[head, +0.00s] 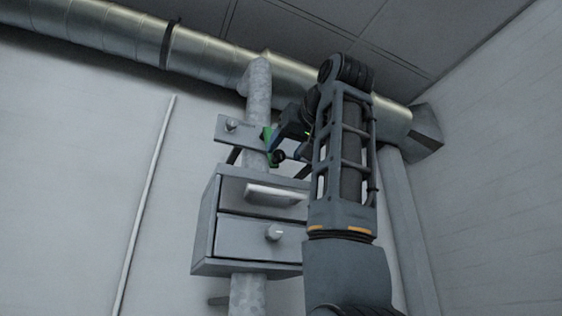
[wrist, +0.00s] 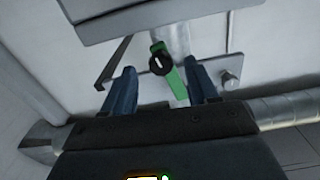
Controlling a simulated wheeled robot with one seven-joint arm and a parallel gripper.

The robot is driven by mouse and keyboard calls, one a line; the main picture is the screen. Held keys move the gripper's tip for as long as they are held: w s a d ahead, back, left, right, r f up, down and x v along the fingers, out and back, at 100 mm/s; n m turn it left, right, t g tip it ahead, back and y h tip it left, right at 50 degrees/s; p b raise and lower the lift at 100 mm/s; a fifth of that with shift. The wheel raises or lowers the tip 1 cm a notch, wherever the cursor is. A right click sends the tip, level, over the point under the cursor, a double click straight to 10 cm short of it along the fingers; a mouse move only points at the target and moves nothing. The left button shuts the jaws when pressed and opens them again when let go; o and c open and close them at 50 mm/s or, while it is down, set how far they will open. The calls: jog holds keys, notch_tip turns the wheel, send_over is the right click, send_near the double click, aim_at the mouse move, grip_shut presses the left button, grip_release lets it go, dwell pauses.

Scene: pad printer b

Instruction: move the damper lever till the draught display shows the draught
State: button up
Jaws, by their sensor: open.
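The damper lever is green with a round black hub (wrist: 161,63). In the wrist view its green arm (wrist: 176,83) reaches down and right from the hub, between the two blue fingers of my gripper (wrist: 159,66). The fingers are open on either side of it, and I see gaps, so it is not gripped. In the head view the lever (head: 267,133) shows as green bits in front of the vertical duct, with my gripper (head: 283,142) at it, partly hiding it. I cannot make out a draught display or reading in either view.
A grey plate (head: 231,128) with a round knob crosses the vertical duct (head: 259,88). Below it is a grey box (head: 207,237) with two front panels, a handle (head: 275,194) and a knob (head: 273,232). A large metal duct (head: 120,38) runs along the ceiling.

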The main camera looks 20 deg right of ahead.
jog(key=shift+s+b, duration=0.3)
jog(key=shift+s, duration=1.4)
